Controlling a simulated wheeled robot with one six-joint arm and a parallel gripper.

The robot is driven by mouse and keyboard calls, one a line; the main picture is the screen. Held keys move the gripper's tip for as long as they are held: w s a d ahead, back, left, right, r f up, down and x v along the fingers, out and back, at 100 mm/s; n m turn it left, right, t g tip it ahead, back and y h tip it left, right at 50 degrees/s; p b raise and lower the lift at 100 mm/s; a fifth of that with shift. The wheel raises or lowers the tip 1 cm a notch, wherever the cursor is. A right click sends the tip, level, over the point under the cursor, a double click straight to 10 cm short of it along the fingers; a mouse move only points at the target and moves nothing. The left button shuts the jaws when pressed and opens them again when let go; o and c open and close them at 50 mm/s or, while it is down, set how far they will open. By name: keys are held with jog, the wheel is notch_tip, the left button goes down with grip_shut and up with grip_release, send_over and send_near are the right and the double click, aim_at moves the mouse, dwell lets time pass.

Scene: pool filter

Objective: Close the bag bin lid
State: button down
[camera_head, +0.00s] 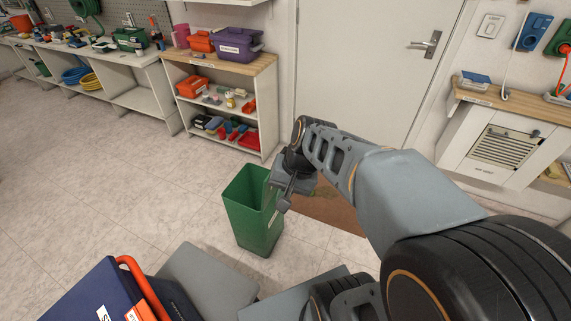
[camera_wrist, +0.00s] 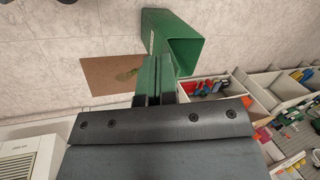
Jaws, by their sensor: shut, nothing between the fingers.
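A green bin (camera_head: 250,215) stands upright on the tiled floor, in front of the low shelf. Its top looks open and I can see into it; I cannot make out a lid. My gripper (camera_head: 284,205) is above and in front of the bin's right side, covering part of its rim. In the wrist view the green bin (camera_wrist: 172,32) is beyond the fingers, with its opening facing toward me. My gripper (camera_wrist: 155,75) is shut and empty there. I cannot tell whether the fingertips touch the bin.
A brown mat (camera_wrist: 108,76) lies beside the bin. A low shelf (camera_head: 222,140) with boxes stands behind it, and a door (camera_head: 365,70) is at the back. A dark blue box (camera_head: 95,295) with a red handle is at lower left. Left floor is clear.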

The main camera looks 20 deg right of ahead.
jog(key=w+d+f+m+t+y+b, duration=0.2)
jog(key=w+d+f+m+y+b, duration=0.15)
jog(key=w+f+m+b, duration=0.3)
jog(key=w+d+f+m+t+y+b, duration=0.1)
jog(key=w+d+f+m+y+b, duration=0.2)
jog(key=w+f+m+y+b, duration=0.3)
jog(key=w+d+f+m+t+b, duration=0.25)
jog(key=d+f+m+t, duration=0.2)
jog(key=d, duration=0.35)
jog(key=w+d+f+m+t+b, duration=0.2)
jog(key=d+f+m+t+b, duration=0.25)
jog(key=d+t, duration=0.2)
jog(key=b+x, duration=0.2)
jog(key=x, duration=1.1)
jog(key=shift+w+g, duration=0.2)
jog(key=shift+g, duration=0.2)
jog(key=shift+d+r, duration=0.1)
jog(key=shift+r, duration=0.1)
